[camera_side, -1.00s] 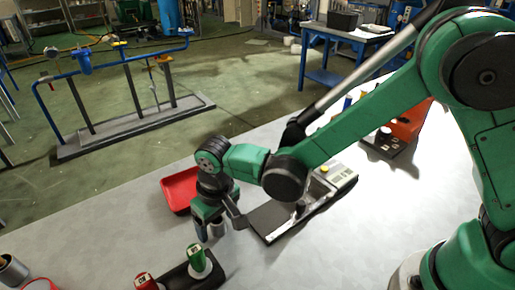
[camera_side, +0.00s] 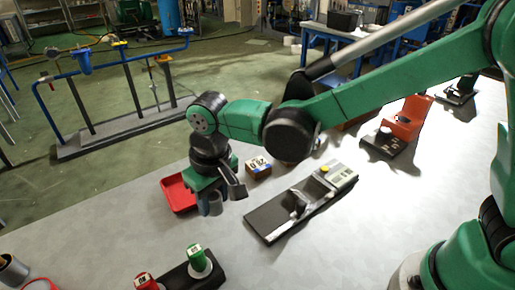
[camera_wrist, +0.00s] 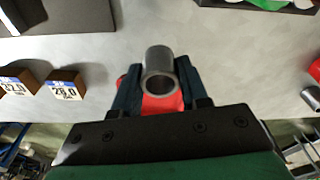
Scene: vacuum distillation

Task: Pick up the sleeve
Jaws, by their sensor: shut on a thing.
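The sleeve is a short grey metal tube (camera_wrist: 158,62), hollow with a bright rim. In the wrist view it sits between the two dark fingers of my gripper (camera_wrist: 160,80), which is shut on it. In the side view my gripper (camera_side: 208,206) points down beside the red tray, with the sleeve (camera_side: 216,208) showing as a small grey cylinder at its fingertips. I cannot tell the exact gap between the sleeve and the table.
A red tray (camera_side: 177,197) is just left of my gripper. A labelled block (camera_side: 259,165) stands behind, and a device with a dark plate (camera_side: 268,219) lies to the right. Green (camera_side: 198,258) and red (camera_side: 145,283) labelled pieces stand in front. The table between is clear.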

